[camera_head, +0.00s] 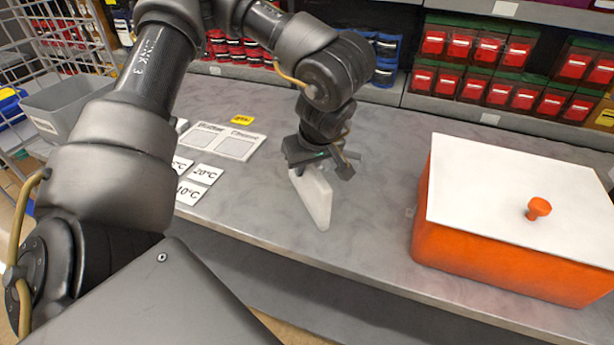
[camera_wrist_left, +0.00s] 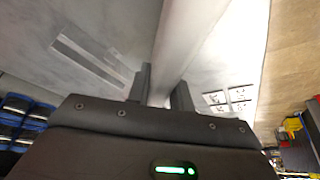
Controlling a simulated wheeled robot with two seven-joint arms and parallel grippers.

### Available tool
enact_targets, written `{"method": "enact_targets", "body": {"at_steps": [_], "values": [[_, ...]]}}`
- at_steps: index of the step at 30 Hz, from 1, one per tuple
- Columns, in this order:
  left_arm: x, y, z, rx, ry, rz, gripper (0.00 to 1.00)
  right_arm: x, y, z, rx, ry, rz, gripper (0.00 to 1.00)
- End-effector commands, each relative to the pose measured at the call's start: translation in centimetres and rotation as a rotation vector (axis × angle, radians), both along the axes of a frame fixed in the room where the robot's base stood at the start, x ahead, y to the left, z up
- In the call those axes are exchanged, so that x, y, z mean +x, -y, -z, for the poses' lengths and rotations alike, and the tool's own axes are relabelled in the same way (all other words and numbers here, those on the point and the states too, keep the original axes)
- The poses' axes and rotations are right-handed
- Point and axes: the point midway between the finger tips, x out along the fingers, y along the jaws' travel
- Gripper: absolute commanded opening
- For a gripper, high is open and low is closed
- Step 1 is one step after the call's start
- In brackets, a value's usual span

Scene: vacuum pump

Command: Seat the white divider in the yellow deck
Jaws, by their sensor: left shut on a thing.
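My left gripper (camera_head: 318,160) is over the grey table and shut on the white divider (camera_head: 313,200), a thin flat plate. The divider hangs below the jaws, standing on edge and slanting in the picture. I cannot tell whether its lower edge touches the table. In the left wrist view the divider (camera_wrist_left: 200,35) runs up and away from between the two fingers of the left gripper (camera_wrist_left: 161,88). I see no yellow deck that I can make out in either view. My right gripper is not in view.
An orange box (camera_head: 480,255) with a white lid (camera_head: 490,185) and orange knob (camera_head: 538,208) stands on the right of the table (camera_head: 360,235). White cards (camera_head: 205,174) and a small yellow label (camera_head: 243,120) lie left. Shelves of red boxes (camera_head: 480,65) stand behind.

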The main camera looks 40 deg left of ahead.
Motion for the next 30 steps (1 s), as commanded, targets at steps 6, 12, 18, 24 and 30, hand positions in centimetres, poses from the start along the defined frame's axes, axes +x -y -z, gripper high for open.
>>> {"method": "enact_targets", "body": {"at_steps": [6, 12, 18, 24, 30], "values": [[0.0, 0.0, -0.3, 0.0, 0.002, 0.0, 0.0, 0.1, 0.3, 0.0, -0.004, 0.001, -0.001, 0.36], [0.2, 0.0, -2.2, 0.001, 0.007, 0.0, 0.0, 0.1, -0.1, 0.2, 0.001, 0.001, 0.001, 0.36], [-1.4, 2.4, -6.6, 0.002, 0.007, 0.007, 0.0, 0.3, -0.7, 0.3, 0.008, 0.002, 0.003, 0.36], [-4.1, 6.0, -10.0, 0.005, 0.004, 0.009, 0.0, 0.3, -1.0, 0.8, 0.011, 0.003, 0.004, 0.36], [-6.4, 9.3, -11.8, 0.002, 0.003, 0.004, 0.0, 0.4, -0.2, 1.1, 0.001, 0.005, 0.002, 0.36]]}}
